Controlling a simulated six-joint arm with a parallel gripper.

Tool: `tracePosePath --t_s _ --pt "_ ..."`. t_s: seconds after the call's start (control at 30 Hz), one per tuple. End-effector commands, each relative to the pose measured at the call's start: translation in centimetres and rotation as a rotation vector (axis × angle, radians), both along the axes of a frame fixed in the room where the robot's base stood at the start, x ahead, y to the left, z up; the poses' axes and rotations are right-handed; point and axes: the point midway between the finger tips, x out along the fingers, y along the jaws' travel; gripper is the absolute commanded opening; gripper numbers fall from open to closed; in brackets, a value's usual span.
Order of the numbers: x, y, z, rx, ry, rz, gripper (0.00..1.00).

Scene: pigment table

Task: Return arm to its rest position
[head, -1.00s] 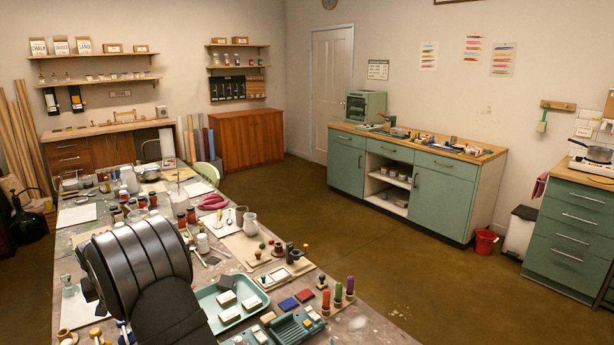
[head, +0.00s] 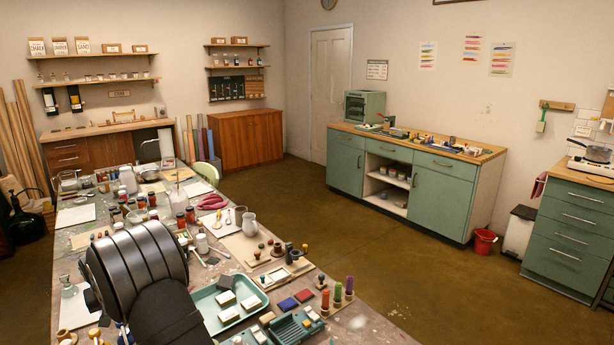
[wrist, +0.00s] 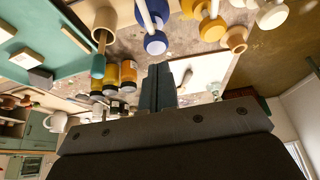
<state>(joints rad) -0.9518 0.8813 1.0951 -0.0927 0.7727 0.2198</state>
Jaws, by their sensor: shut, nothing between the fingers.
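My gripper (wrist: 160,85) shows in the wrist view with its two dark fingers pressed together and nothing between them.
A teal tray (head: 204,306) with white blocks lies just right of my arm. Bottles, jars and a white jug (head: 249,223) crowd the table behind it. Green cabinets (head: 436,195) stand across the open floor (head: 310,215).

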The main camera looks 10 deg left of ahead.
Motion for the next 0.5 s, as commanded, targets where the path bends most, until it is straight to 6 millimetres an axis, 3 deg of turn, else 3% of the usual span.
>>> tracePosePath --t_s 0.2,0.5 --pt "0.0 0.0 -2.0 -0.001 0.001 0.000 0.00" --pt "0.0 0.0 -2.4 0.000 0.000 0.000 0.00"
